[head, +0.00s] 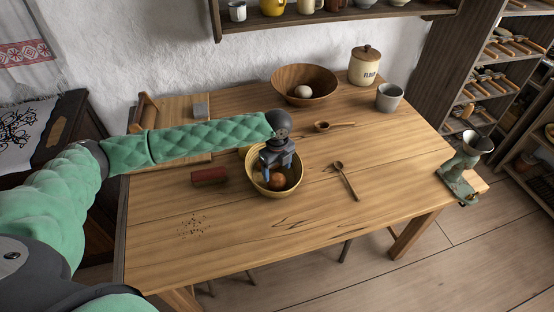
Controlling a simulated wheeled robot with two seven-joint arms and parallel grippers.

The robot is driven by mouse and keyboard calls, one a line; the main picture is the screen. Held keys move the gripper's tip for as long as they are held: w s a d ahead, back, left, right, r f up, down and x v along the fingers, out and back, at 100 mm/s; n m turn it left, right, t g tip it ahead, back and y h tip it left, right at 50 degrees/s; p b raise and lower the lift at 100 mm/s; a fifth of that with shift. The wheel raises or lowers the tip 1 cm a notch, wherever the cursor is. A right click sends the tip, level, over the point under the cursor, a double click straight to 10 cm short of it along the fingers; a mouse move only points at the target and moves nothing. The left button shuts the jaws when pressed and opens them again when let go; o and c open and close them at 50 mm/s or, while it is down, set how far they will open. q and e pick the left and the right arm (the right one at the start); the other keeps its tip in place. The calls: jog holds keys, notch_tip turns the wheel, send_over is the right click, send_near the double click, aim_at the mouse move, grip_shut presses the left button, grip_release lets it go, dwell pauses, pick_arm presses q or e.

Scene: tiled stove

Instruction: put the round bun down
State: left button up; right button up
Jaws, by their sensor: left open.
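The round brown bun (278,181) lies in a yellowish bowl or basket (258,181) near the middle of the wooden table. My left gripper (276,169) is open and points down into the bowl, right above the bun. Its fingers partly cover the bun, and I cannot tell whether they touch it. My right gripper is not in view.
On the table (330,222) stand a large wooden bowl (290,78) with a pale ball, a flour jar (365,66) and a grey cup (389,97). Wooden spoons (347,181) lie at right, a red block (209,175) at left. The front is clear apart from crumbs.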

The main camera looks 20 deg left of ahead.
aim_at(277, 177)
pick_arm(q)
notch_tip(277, 177, up, 6)
jog(key=b, duration=0.1)
jog(key=shift+r+b, duration=0.25)
jog(key=shift+b, duration=0.1)
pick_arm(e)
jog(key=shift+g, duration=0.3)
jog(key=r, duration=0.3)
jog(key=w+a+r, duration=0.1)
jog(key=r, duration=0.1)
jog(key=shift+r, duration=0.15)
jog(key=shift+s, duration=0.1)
